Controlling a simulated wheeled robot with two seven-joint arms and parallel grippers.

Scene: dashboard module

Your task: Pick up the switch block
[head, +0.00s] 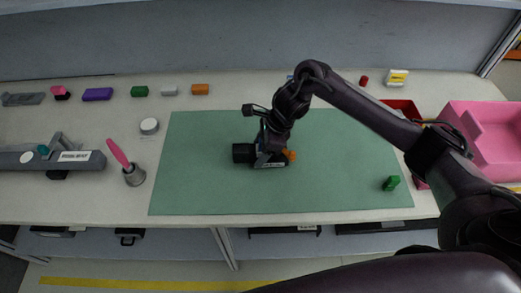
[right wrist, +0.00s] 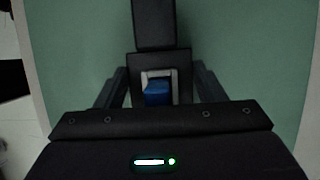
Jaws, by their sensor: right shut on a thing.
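My right gripper (head: 268,158) is low over the green mat (head: 200,190), near its middle. In the head view a black block (head: 243,153) sticks out to the left of the fingers, and a small orange part (head: 290,155) shows to their right. In the right wrist view the fingers (right wrist: 160,90) stand on both sides of a black switch block (right wrist: 155,25) with a pale frame and a blue insert (right wrist: 157,93). The gripper is shut on this block. Whether the block touches the mat cannot be told. My left gripper is not in view.
A green piece (head: 391,183) lies at the mat's right. A pink bin (head: 485,135) and a red tray (head: 402,106) stand at the right. A pink-handled tool in a cup (head: 134,176) and a grey module (head: 50,159) are at the left. Small coloured blocks line the back.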

